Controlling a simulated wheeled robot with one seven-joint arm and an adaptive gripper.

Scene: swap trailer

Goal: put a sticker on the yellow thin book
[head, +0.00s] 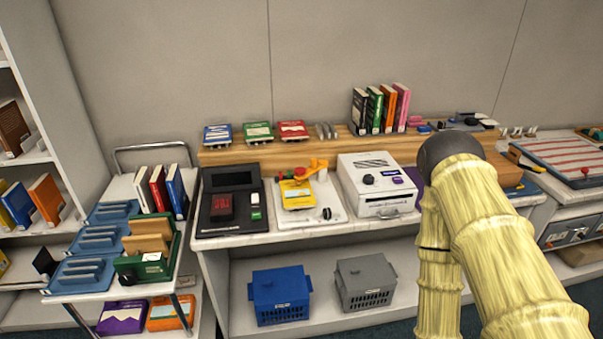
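A yellow book (297,194) lies flat on a white device with an orange lever (312,166) over its far edge. I cannot tell how thin it is. A white printer-like box (376,184) stands right of it, with a slot in front. No loose sticker can be made out. My arm rises from the bottom right, bends at a dark joint and runs down out of the picture. My gripper is not in view.
A black device with a display (232,203) stands left on the counter. Upright books (380,108) stand on the wooden ledge. A cart (90,286) with blue racks is at left. Blue (280,294) and grey (366,282) crates sit on the lower shelf.

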